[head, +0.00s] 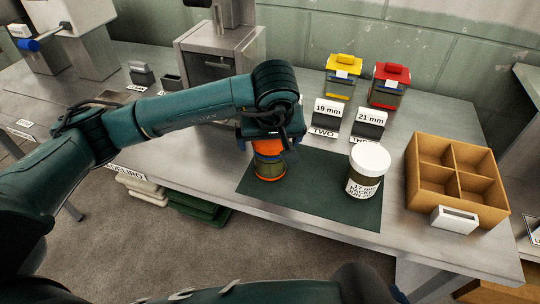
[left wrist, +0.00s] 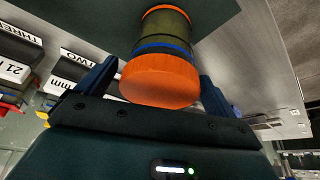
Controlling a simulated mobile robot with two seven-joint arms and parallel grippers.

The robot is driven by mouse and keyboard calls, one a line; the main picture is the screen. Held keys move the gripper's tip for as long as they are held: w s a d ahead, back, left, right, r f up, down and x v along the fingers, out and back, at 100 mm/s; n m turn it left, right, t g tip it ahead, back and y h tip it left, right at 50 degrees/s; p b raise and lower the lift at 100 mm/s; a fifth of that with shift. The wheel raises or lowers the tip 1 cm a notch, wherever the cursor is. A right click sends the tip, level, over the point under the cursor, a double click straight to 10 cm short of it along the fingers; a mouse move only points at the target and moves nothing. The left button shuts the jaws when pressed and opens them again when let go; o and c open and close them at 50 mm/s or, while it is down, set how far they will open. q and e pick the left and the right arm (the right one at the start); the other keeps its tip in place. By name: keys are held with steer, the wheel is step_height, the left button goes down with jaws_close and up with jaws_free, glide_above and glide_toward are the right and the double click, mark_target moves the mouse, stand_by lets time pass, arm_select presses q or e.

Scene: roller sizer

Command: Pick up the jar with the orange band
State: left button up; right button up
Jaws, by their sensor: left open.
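The jar with the orange band (head: 270,167) stands upright on the left part of the dark green mat (head: 310,197). It has an orange lid, a blue ring, an olive body and an orange band at its base. My left gripper (head: 268,138) is over the jar from above and hides part of its top. In the left wrist view, the jar (left wrist: 160,80) has its lid between the two open blue fingers of my left gripper (left wrist: 157,72), with a gap visible at the right finger. My right gripper is not in view.
A white-lidded jar (head: 368,170) stands on the mat's right side. A divided wooden box (head: 414,175) is further right. Number cards (head: 327,112) and yellow-lidded (head: 343,75) and red-lidded (head: 389,85) containers stand behind. A grey machine (head: 200,45) is at the back left.

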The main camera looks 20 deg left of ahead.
arm_select(q)
steer(key=shift+w+f, duration=0.1)
steer(key=shift+f, duration=0.2)
steer(key=shift+c, duration=0.3)
steer(key=c, duration=1.6)
steer(key=shift+r, duration=0.1)
